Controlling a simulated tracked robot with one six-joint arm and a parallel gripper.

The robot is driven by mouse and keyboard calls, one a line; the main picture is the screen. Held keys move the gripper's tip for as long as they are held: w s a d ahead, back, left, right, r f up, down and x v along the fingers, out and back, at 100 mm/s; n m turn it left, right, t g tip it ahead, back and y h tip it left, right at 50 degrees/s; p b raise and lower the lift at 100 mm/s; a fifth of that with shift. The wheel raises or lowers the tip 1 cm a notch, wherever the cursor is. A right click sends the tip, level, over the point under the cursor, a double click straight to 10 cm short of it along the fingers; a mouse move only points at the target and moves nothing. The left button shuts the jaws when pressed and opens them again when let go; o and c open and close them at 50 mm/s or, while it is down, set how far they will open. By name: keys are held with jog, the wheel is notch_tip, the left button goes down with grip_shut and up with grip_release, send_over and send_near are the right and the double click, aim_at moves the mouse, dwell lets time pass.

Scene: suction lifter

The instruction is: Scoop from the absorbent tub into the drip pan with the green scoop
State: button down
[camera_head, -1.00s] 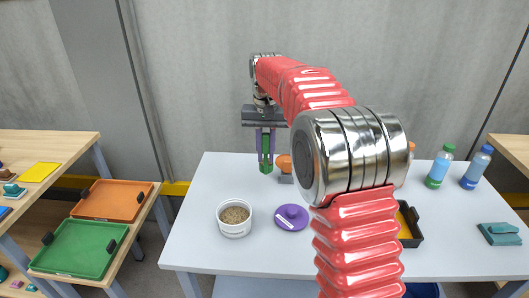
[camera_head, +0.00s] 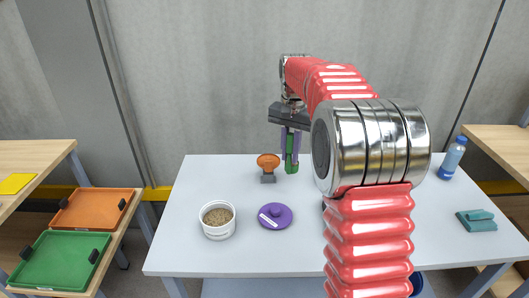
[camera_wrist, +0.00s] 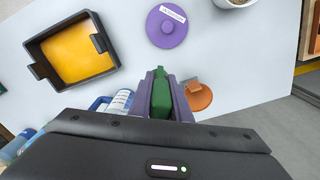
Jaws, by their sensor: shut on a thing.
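My gripper (camera_head: 290,140) is shut on the green scoop (camera_head: 291,160) and holds it upright, pointing down, over the far part of the table. In the wrist view the scoop (camera_wrist: 161,95) sits between the fingers. The white absorbent tub (camera_head: 218,231), full of brown granules, stands on the table, nearer and to the left of the gripper. Its edge shows at the top of the wrist view (camera_wrist: 236,3). The drip pan (camera_wrist: 103,66), black with a yellow inside, is left of the gripper in the wrist view. My arm hides it in the head view.
A purple lid (camera_head: 282,222) with a white label lies right of the tub. A blue bottle (camera_head: 452,160) and a teal object (camera_head: 477,221) are at the right. The front left of the table is clear.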

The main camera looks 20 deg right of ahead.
jog(key=s+d+m, duration=0.4)
jog(key=s+d, duration=0.1)
jog(key=d, duration=0.3)
jog(key=s+d+m, duration=0.5)
jog(key=d, duration=0.4)
jog(key=shift+s+d+f, duration=0.15)
jog(key=shift+s+f, duration=0.25)
jog(key=shift+f, duration=0.1)
jog(key=s+f+t, duration=0.1)
jog(key=t, duration=0.1)
jog(key=s+f+t, duration=0.1)
jog(key=t, duration=0.1)
jog(key=s+f+t, duration=0.1)
jog(key=t, duration=0.1)
jog(key=shift+f, duration=0.3)
dwell(0.6)
jog(key=shift+s+f+t, duration=0.15)
jog(key=shift+s+t, duration=0.25)
jog(key=shift+t, duration=0.5)
jog(key=shift+s+f+t, duration=0.2)
jog(key=shift+s+t, duration=0.25)
jog(key=shift+t, duration=0.45)
jog(key=shift+s+f+t, duration=0.15)
jog(key=shift+s+t, duration=0.25)
jog(key=shift+t, duration=0.5)
jog(key=shift+s+f+t, duration=0.15)
jog(key=shift+t, duration=0.35)
